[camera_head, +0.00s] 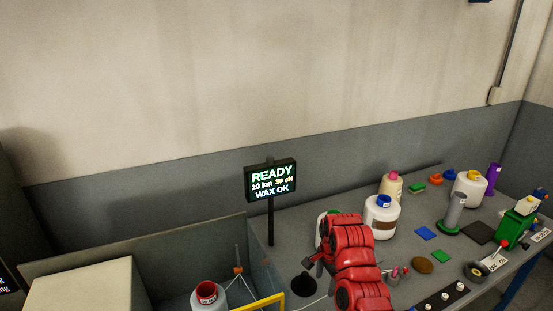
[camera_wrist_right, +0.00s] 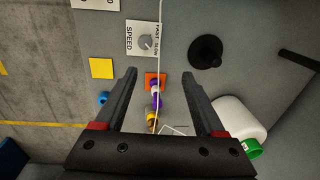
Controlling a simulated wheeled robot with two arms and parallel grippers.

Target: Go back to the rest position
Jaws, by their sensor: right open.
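My right arm (camera_head: 355,265) is red and reaches over the grey bench in the head view. My right gripper (camera_wrist_right: 159,80) is open in the wrist view, its two dark fingers spread apart. Between and below the fingers are an orange square (camera_wrist_right: 163,77) and a small purple and white piece (camera_wrist_right: 155,98), with a thin pale thread running past. I see nothing held between the fingertips. My left gripper is not in view.
A sign (camera_head: 271,181) reads READY. The wrist view shows a SPEED knob (camera_wrist_right: 146,42), a yellow square (camera_wrist_right: 102,68), a black round base (camera_wrist_right: 206,52) and a green-capped white bottle (camera_wrist_right: 238,122).

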